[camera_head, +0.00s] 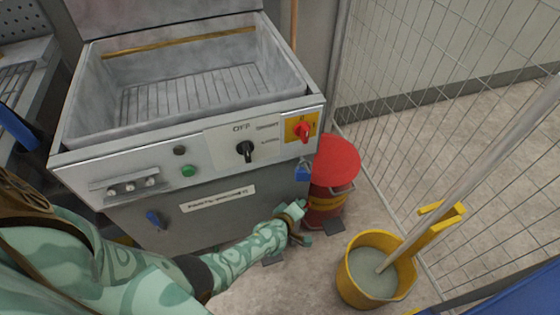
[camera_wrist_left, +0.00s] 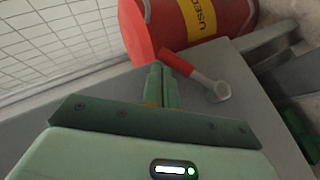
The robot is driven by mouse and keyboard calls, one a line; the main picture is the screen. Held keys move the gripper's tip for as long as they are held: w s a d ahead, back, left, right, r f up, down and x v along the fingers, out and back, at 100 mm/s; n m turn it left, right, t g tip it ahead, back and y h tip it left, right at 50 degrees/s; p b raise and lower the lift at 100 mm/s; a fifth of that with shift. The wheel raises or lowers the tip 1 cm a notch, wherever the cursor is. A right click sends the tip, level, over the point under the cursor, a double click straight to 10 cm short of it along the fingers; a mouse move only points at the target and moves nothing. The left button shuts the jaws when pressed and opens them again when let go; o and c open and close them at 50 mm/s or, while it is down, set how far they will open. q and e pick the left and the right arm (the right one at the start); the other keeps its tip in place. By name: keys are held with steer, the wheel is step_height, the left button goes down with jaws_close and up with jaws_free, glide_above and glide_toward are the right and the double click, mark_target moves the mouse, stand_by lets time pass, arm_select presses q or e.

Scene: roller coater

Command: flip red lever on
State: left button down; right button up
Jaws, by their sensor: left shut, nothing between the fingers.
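In the wrist view a red lever (camera_wrist_left: 192,67) with a pale round end lies against a grey surface. My left gripper (camera_wrist_left: 160,82) is shut and empty, its fingertips just left of the lever; I cannot tell if they touch. In the head view my left gripper (camera_head: 297,210) is low by the machine's front right corner. That view shows a red switch (camera_head: 302,131) on a yellow plate, well above the gripper. I cannot tell whether it is the lever in the wrist view. My right gripper is not in view.
The grey machine (camera_head: 130,215) has a black knob (camera_head: 246,151) and a green button (camera_head: 188,171). A red drum (camera_head: 335,160) stands beside its right corner; it also shows in the wrist view (camera_wrist_left: 225,18). A yellow mop bucket (camera_head: 350,285) and wire fence stand at right.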

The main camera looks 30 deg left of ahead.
arm_select(q)
steer(key=shift+w+d+f, duration=0.1)
steer(key=shift+w+d, duration=0.05)
steer(key=shift+w+d+f+b, duration=0.35)
steer(key=shift+f+b, duration=0.1)
steer(key=shift+b, duration=0.25)
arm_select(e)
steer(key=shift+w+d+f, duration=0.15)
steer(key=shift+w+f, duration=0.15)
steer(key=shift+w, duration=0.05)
arm_select(q)
steer(key=shift+d+r, duration=0.1)
steer(key=shift+r, duration=0.05)
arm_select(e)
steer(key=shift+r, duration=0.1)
arm_select(q)
steer(key=s+d+r+p, duration=0.2)
steer(key=s+r+p, duration=0.3)
steer(key=r+p, duration=0.2)
steer(key=shift+s+d+r+p, duration=0.2)
steer(key=shift+s+d+p, duration=0.05)
steer(key=shift+s+p, duration=0.1)
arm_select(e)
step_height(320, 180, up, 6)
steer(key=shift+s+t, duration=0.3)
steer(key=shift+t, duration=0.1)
